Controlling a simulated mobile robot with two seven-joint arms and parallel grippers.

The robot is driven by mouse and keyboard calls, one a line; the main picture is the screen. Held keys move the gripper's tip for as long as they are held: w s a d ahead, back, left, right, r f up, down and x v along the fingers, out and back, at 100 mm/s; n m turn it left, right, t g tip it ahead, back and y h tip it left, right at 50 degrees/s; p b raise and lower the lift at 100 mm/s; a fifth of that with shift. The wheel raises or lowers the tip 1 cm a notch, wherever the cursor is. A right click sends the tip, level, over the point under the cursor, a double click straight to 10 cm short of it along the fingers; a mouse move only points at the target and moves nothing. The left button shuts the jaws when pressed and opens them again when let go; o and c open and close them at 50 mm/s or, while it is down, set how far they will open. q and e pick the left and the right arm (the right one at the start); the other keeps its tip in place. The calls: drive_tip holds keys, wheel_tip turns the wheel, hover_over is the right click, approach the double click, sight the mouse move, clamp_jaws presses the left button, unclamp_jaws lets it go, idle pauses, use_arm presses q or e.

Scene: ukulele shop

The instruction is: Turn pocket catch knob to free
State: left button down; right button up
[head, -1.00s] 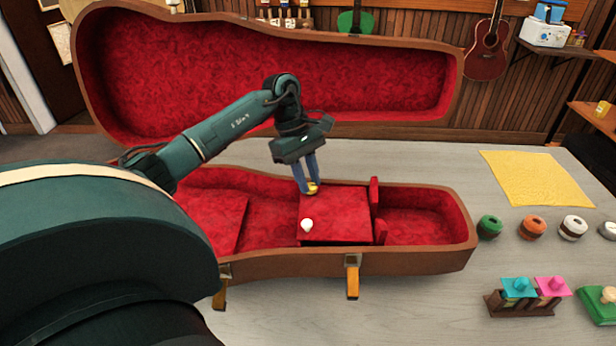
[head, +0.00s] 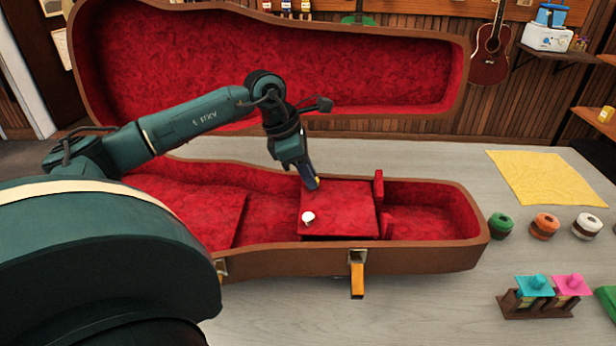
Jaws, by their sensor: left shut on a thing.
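The brown ukulele case (head: 440,259) lies open on the table, lined in red. In its middle is a red pocket lid (head: 345,205) with a small white knob (head: 308,217) near its front left corner. My left gripper (head: 315,183) reaches down to the back left edge of the lid. It is shut on the small yellow catch knob (head: 317,180), which is mostly hidden by the fingers, so its exact angle is unclear. My right gripper is not in view.
The raised case lid (head: 270,70) stands behind my left arm. Orange latches (head: 357,280) hang at the case front. To the right are a yellow cloth (head: 545,176), several round spools (head: 545,226) and a small wooden rack (head: 540,308). Table in front of the case is clear.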

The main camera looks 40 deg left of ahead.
use_arm(q)
drive_tip(key=shift+d+f+n+y+b, duration=0.15)
drive_tip(key=shift+n+y+b, duration=0.2)
drive_tip(key=shift+n, duration=0.55)
drive_tip(key=n+b, duration=0.1)
drive_tip(key=n, duration=0.1)
drive_tip(key=shift+s+n+t+y, duration=0.1)
drive_tip(key=shift+n+t+y, duration=0.2)
drive_tip(key=shift+t+y, duration=0.1)
drive_tip(key=shift+d+n+y+b, duration=0.2)
drive_tip(key=shift+n+y+b, duration=0.4)
drive_tip(key=shift+n, duration=1)
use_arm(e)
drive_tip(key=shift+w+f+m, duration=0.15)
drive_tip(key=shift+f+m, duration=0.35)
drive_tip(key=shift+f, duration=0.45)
use_arm(q)
drive_tip(key=c, duration=1.2)
unclamp_jaws()
